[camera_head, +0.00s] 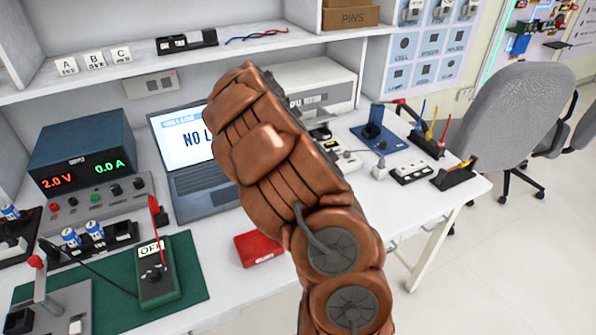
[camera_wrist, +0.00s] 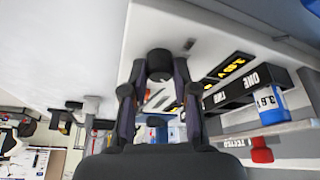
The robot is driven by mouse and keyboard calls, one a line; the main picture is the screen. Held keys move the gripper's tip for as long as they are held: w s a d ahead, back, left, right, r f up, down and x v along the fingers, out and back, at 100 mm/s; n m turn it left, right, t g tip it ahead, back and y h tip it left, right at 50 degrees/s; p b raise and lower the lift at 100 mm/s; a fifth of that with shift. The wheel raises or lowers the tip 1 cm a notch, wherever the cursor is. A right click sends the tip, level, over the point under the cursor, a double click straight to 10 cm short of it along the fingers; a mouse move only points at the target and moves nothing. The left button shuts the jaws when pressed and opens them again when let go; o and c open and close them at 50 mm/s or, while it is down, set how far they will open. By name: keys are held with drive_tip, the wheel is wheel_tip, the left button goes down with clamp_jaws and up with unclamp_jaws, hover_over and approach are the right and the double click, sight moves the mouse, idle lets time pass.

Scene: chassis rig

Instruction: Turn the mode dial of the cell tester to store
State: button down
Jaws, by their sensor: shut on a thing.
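The cell tester (camera_wrist: 205,45) fills the upper middle of the wrist view as a pale panel. Its mode dial (camera_wrist: 159,62) is a black round knob that stands out from the panel. My gripper (camera_wrist: 159,78) has its two dark fingers on either side of the dial and is shut on it. I cannot read the dial's position or its setting labels. An amber display (camera_wrist: 235,67) is lit on the panel. Beside it are slots marked ONE and TWO, with a blue and white cell (camera_wrist: 268,103) near ONE. In the head view my arm hides the gripper and dial.
On the bench are a laptop (camera_head: 185,140), a power supply (camera_head: 82,155), a green meter (camera_head: 155,272) and a red tray (camera_head: 258,248). A blue stand (camera_head: 372,128) and a socket strip (camera_head: 411,172) are right of my arm. A shelf (camera_head: 130,68) runs above.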

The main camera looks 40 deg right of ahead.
drive_tip(key=shift+m+g+b, duration=0.3)
drive_tip(key=shift+m+b, duration=0.15)
drive_tip(key=shift+m, duration=0.35)
drive_tip(key=c, duration=0.9)
unclamp_jaws()
drive_tip(key=shift+r, duration=0.1)
drive_tip(key=v, duration=1.1)
drive_tip(key=shift+w+r, duration=0.15)
drive_tip(key=shift+r, duration=0.25)
drive_tip(key=shift+a, duration=0.1)
